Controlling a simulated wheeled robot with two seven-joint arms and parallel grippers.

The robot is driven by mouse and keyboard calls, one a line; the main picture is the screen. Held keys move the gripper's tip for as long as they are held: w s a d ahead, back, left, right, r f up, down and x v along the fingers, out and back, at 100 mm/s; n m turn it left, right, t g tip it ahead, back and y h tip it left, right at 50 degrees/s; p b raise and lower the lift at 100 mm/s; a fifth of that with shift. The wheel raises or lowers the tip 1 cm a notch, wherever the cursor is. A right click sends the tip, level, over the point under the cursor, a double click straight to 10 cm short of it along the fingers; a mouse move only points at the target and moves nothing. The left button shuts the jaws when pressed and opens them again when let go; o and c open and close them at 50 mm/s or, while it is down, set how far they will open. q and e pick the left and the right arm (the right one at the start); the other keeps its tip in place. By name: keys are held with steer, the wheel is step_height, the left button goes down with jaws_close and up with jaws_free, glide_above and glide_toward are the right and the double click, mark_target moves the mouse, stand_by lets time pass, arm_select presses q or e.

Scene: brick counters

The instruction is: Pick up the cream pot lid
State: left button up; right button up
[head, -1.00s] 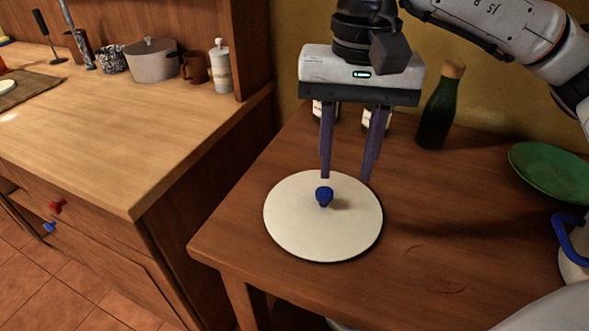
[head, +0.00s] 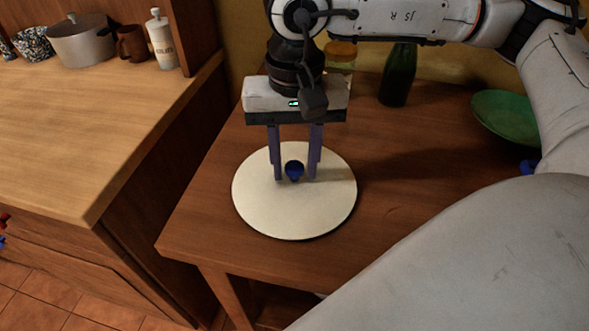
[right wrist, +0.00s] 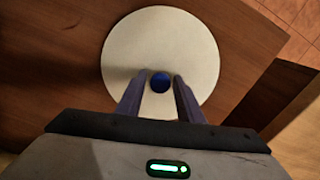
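The cream pot lid (head: 262,208) is a flat round disc with a blue knob (head: 294,171) at its middle. It lies on the brown wooden table. It also shows in the right wrist view (right wrist: 160,32), where its near part is hidden by my fingers. My right gripper (head: 294,178) points down over the lid, with one finger on each side of the knob. In the right wrist view the knob (right wrist: 160,83) sits between the fingertips, with small gaps seeming to show, so the gripper looks open. My left gripper is not in view.
A dark green bottle (head: 398,76) and a green plate (head: 508,118) stand at the back right of the table. A wooden counter (head: 90,125) on the left holds a grey pot (head: 82,42), a brown mug (head: 132,43) and a white bottle (head: 161,42).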

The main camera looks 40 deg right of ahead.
steer(key=shift+f, duration=0.1)
jaws_close()
